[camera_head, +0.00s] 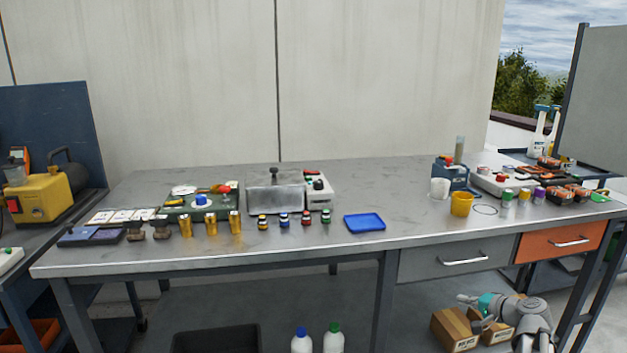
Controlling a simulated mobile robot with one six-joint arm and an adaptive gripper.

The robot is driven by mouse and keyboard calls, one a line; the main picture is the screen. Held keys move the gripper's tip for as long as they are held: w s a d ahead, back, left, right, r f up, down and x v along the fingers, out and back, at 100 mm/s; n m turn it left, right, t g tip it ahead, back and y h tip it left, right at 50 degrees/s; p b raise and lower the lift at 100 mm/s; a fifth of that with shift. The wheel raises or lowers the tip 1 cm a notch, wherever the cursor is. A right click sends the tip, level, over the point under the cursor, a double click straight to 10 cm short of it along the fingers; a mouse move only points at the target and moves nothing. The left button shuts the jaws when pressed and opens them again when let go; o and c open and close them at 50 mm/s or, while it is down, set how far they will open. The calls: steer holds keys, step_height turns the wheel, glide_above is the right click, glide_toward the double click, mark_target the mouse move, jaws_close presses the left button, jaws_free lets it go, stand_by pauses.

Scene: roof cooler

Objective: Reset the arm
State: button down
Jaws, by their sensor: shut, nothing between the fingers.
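My own arm (534,318) shows at the bottom right, grey with a teal cap. It is folded low, in front of the cardboard boxes and below the top of the workbench (330,180). The arm's lower part is cut off by the bottom edge of the picture.
Cardboard boxes (455,330) stand below. Drawers (457,260) are closed.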

steer(key=s+a+f+n+g, duration=0.1)
steer(key=a+f+n+g, duration=0.15)
steer(key=a, duration=0.55)
steer(key=s+a+f+n+g, duration=0.2)
steer(key=a+f+g, duration=0.2)
steer(key=a, duration=0.4)
steer(key=s+a+f+n+g+h, duration=0.2)
steer(key=s+a+n+g+h, duration=0.1)
steer(key=s+a, duration=0.25)
steer(key=s+a+f+n+g+h, duration=0.2)
steer(key=s+a+f+n+h, duration=0.1)
steer(key=s+a, duration=0.25)
step_height(320, 180, up, 35)
steer(key=w+p, duration=0.1)
steer(key=p, duration=3.4)
steer(key=shift+a+r, duration=0.2)
steer(key=shift+a, duration=0.2)
